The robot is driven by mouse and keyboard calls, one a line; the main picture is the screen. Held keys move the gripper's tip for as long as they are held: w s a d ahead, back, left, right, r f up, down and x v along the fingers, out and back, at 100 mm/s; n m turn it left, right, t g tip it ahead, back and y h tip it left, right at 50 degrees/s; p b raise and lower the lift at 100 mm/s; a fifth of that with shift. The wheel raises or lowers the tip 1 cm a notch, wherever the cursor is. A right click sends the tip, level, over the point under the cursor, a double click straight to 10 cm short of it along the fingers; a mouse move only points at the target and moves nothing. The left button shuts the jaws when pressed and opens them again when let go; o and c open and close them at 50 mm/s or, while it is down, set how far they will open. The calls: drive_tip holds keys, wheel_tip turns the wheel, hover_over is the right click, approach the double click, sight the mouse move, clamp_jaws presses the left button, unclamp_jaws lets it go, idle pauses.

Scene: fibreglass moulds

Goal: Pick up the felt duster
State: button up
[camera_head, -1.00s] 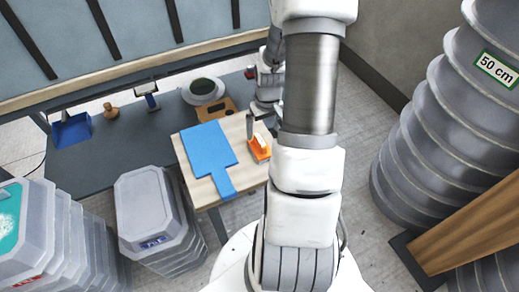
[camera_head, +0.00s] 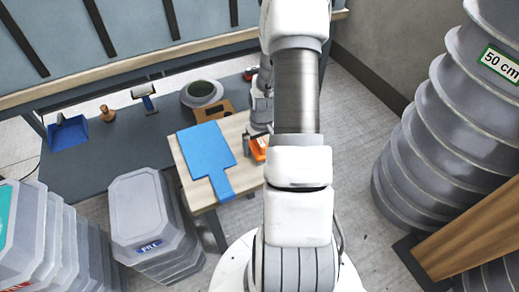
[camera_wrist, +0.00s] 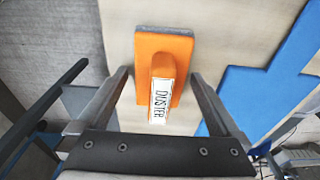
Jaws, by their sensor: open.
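The felt duster (camera_wrist: 163,58) is an orange block with a raised orange handle and a white label reading "DUSTER". In the wrist view it lies on the light wooden tabletop, with a strip of grey felt at its far edge. In the head view the duster (camera_head: 258,148) is partly hidden behind my arm. My gripper (camera_wrist: 160,85) is open, its two fingers on either side of the duster's handle in the picture, with nothing held. I cannot tell how far above the duster the fingertips are. In the head view my gripper is mostly hidden by my arm.
A blue paddle-shaped board (camera_head: 207,150) lies left of the duster on the wooden top (camera_head: 193,190). Behind are a grey ring-shaped mould (camera_head: 201,92), a blue dustpan (camera_head: 68,133) and a roller (camera_head: 145,95). Grey stacked moulds (camera_head: 430,140) stand at right, grey tubs (camera_head: 150,210) at left.

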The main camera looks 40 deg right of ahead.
sight(259, 139)
drive_tip(key=shift+c, duration=0.3)
drive_tip(key=c, duration=1.3)
drive_tip(key=shift+r, duration=0.2)
wheel_tip(259, 139, up, 5)
drive_tip(key=shift+f+p, duration=0.2)
drive_tip(key=shift+p, duration=0.8)
drive_tip(key=s+r+p, duration=0.1)
drive_tip(key=s+r, duration=0.1)
drive_tip(key=s, duration=0.1)
drive_tip(key=s+d+r+p, duration=0.1)
drive_tip(key=s+r, duration=0.1)
drive_tip(key=s, duration=0.2)
drive_tip(key=s+d+r+p, duration=0.1)
drive_tip(key=s+r, duration=0.1)
drive_tip(key=s, duration=0.2)
drive_tip(key=shift+s+d, duration=0.15)
drive_tip(key=shift+s, duration=0.1)
